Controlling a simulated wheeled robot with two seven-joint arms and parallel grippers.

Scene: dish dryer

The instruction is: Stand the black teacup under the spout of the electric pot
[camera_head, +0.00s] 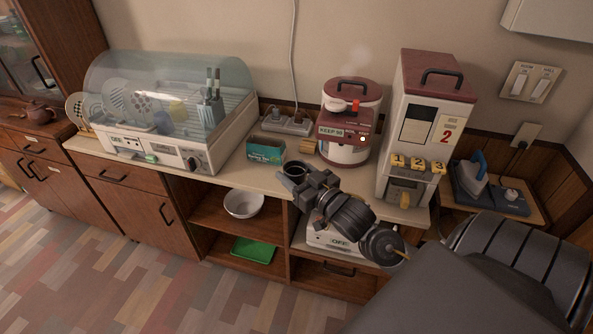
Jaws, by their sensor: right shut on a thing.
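The electric pot (346,149) is white with a dark red top and a "KEEP" panel, and stands at the back of the counter. A little steam rises above it. My right gripper (303,183) is shut on the black teacup (292,171) in front of the pot and to its left, near the counter's front edge. The cup's opening faces up. The fingers hide part of the cup, and I cannot tell whether its base touches the counter. My left gripper is out of view.
A green tea box (265,150) stands left of the cup, with a power strip (287,122) behind it. The dish dryer (140,143) fills the counter's left. A tall dispenser (421,140) stands right of the pot. A white bowl (243,203) sits on the shelf below.

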